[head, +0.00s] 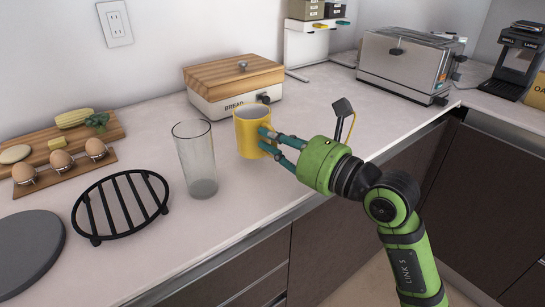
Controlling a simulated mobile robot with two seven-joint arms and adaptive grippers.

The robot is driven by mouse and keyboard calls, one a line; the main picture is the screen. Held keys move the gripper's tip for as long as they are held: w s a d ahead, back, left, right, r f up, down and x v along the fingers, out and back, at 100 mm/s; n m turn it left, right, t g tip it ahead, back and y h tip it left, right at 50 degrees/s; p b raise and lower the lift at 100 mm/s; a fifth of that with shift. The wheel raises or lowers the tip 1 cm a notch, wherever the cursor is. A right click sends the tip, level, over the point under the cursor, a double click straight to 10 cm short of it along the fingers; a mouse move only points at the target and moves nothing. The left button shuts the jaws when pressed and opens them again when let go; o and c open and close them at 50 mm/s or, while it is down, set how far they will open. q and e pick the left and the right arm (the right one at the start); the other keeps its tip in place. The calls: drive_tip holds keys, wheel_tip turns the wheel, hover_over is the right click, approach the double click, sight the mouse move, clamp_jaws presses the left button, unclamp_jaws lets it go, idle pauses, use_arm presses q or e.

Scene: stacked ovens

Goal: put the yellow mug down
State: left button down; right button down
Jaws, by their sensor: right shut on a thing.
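The yellow mug (246,138) is upright over the light countertop, in front of the bread box and to the right of the tall glass. My right gripper (268,140) is shut on the mug's right side; its teal fingers reach the mug from the right. The mug's base is at or close to the countertop; I cannot tell if it touches. The fingers hide part of the mug's right side. My left gripper is not in view.
A clear glass (196,160) stands close left of the mug. A bread box (233,83) is behind it. A black trivet (121,204), an egg holder (65,171) and a grey round board (27,250) lie left. A toaster (408,65) stands back right.

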sight(256, 150)
wheel_tip(256, 150, down, 4)
drive_tip(key=shift+a+r+b, duration=0.1)
drive_tip(key=shift+b, duration=0.2)
drive_tip(key=shift+f, duration=0.2)
drive_tip(key=c, duration=1.2)
unclamp_jaws()
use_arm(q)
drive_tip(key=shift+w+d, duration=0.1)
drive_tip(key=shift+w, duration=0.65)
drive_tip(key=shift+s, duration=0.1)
use_arm(e)
drive_tip(key=shift+s, duration=0.1)
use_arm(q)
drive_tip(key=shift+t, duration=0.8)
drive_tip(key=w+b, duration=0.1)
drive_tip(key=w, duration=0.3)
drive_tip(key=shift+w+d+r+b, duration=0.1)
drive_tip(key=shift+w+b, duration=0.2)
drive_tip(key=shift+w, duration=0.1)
use_arm(e)
drive_tip(key=v, duration=1.2)
